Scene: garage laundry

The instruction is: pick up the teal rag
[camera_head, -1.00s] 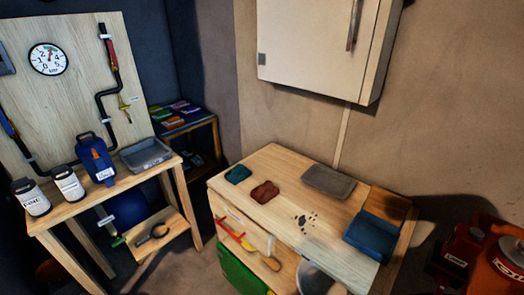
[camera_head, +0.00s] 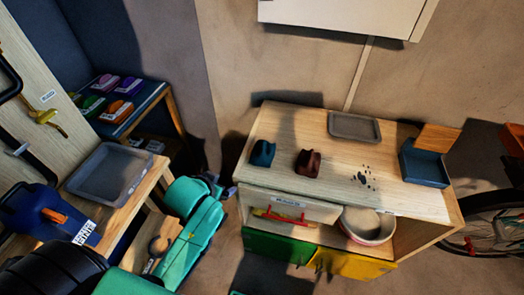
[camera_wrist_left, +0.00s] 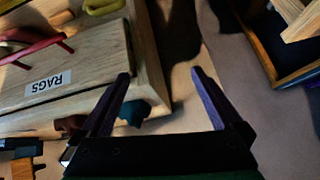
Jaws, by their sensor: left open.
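The teal rag (camera_head: 262,152) lies bunched at the left end of the wooden workbench top (camera_head: 400,193). A dark red-brown rag (camera_head: 309,163) lies to its right, apart from it. My left gripper (camera_head: 231,190) is low, left of the bench and short of the teal rag, not touching it. In the left wrist view its two fingers (camera_wrist_left: 160,75) are spread with nothing between them. A teal patch that looks like the rag (camera_wrist_left: 133,113) shows there beside the left finger, partly hidden. My right gripper is not in view.
A grey tray (camera_head: 355,126), dark crumbs (camera_head: 365,180) and a blue box (camera_head: 424,166) are on the bench. A labelled drawer (camera_head: 300,203) and a bowl (camera_head: 368,228) are below. A side table with a grey tray (camera_head: 108,172) stands left. A cabinet (camera_head: 345,14) hangs above.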

